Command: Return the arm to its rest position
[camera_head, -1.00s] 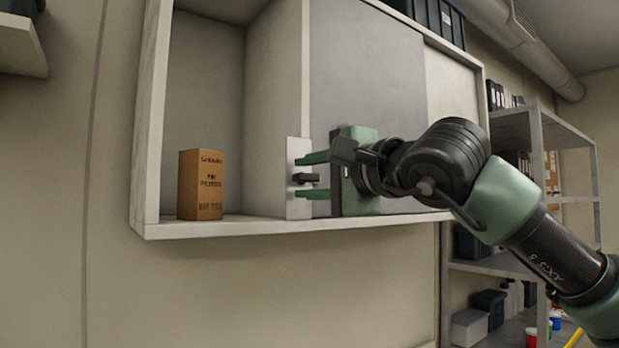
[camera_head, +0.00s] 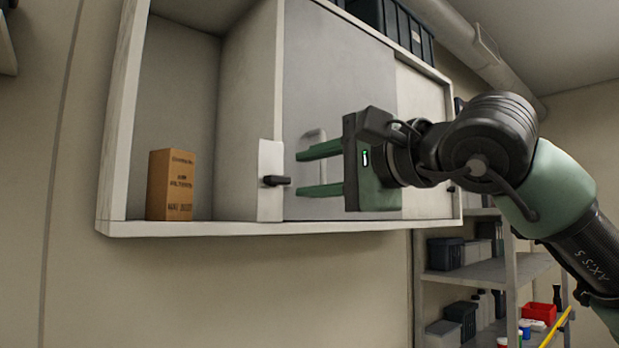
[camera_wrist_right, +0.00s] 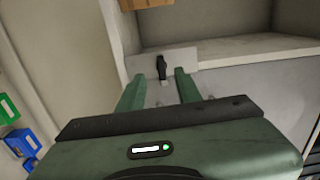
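My right gripper (camera_head: 318,170) is open and empty in the head view. Its two green fingers point left, in front of the grey sliding door of the wall cabinet (camera_head: 250,229). The small black door handle (camera_head: 276,181) is just left of the fingertips, apart from them. In the right wrist view the fingers (camera_wrist_right: 158,86) are spread, with the black handle (camera_wrist_right: 161,67) beyond the gap between them. My right arm comes in from the right in the head view. My left gripper is not in view.
A brown box (camera_head: 170,185) stands in the cabinet's open left compartment. Metal shelving (camera_head: 492,271) with bins and bottles stands at the right. Dark crates (camera_head: 392,22) sit on top of the cabinet. The wall below the cabinet is clear.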

